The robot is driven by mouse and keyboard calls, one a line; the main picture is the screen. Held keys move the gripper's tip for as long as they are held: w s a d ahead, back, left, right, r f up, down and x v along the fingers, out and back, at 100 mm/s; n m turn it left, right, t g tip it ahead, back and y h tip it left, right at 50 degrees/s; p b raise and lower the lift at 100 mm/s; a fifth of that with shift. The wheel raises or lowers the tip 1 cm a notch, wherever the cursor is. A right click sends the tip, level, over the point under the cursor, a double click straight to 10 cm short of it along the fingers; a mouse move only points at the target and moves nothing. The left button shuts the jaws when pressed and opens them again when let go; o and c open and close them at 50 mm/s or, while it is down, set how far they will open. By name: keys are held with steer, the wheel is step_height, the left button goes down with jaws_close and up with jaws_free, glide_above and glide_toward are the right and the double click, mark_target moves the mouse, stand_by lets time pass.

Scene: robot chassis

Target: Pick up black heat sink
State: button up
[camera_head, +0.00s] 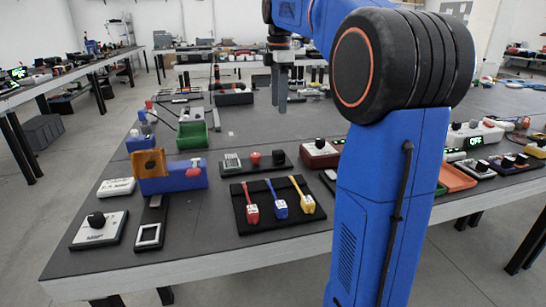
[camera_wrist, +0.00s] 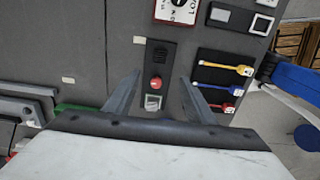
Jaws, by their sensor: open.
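I cannot single out a black heat sink for certain. A black strip panel (camera_head: 268,168) on the table carries a grey square part, a red button (camera_head: 256,158) and a small black block (camera_head: 279,157). In the wrist view the red button (camera_wrist: 156,83) shows between my fingers, with the dark block (camera_wrist: 158,53) above it. My gripper (camera_head: 281,108) is open and empty, pointing down, well above the table and farther back than this panel in the head view. It also shows in the wrist view (camera_wrist: 160,75).
A black tray (camera_head: 262,222) with red, blue and yellow switches lies in front of the panel. A blue box (camera_head: 178,182) with an orange plate and a green bin (camera_head: 192,134) stand to the left. A dark red box (camera_head: 318,158) is to the right. Bare table lies between them.

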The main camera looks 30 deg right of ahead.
mark_target(279, 151)
step_height(279, 151, down, 16)
steer(key=shift+d+f, duration=0.1)
stand_by(0.6)
steer(key=c, duration=1.1)
